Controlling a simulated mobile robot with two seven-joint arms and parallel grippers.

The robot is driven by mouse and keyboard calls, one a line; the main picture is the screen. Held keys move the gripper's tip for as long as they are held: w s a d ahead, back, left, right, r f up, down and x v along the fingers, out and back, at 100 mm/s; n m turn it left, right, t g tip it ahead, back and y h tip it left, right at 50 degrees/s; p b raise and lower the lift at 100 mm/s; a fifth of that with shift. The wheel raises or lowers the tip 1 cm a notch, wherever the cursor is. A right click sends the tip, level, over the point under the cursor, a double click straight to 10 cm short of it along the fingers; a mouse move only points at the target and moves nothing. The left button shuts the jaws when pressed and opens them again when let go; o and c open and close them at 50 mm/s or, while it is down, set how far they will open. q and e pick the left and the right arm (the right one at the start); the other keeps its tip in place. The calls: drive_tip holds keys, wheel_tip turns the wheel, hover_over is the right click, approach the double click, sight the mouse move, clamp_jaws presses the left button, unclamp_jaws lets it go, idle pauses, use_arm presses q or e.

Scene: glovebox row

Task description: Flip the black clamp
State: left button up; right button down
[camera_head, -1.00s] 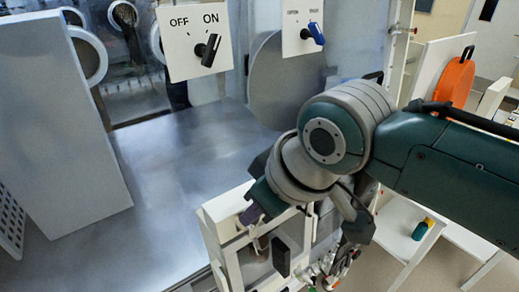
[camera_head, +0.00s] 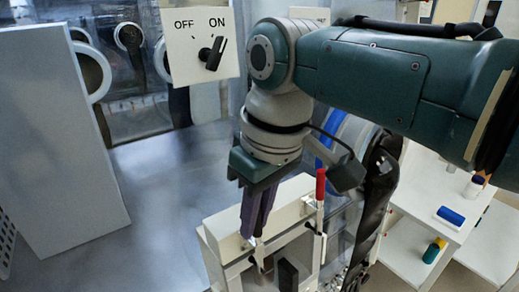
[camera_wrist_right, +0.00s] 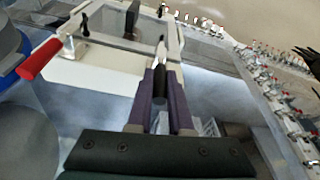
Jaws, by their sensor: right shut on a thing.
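The black clamp (camera_wrist_right: 161,82) shows in the right wrist view as a dark handle with a bright metal part beyond it, at the near wall of a white open frame (camera_head: 212,250). My right gripper (camera_head: 250,234) points down at the left side of this frame in the head view. Its purple fingers (camera_wrist_right: 160,72) are shut on the black handle. The fingers hide most of the clamp in the head view. My left gripper is not in view.
A red-handled clamp (camera_head: 320,188) stands upright on the frame's right side, also in the wrist view (camera_wrist_right: 38,60). A black block (camera_head: 288,272) is inside the frame. An ON/OFF switch panel (camera_head: 200,45) hangs behind. The grey surface (camera_head: 160,215) left of the frame is clear.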

drive_tip(key=shift+f, duration=0.1)
drive_tip(key=c, duration=0.8)
unclamp_jaws()
drive_tip(key=shift+r, duration=0.35)
drive_tip(key=r, duration=0.3)
drive_tip(key=d+r+b, duration=0.1)
drive_tip(key=r, duration=0.2)
drive_tip(key=s+r, duration=0.1)
drive_tip(key=r, duration=0.2)
drive_tip(key=shift+d+r, duration=0.1)
drive_tip(key=shift+d, duration=0.1)
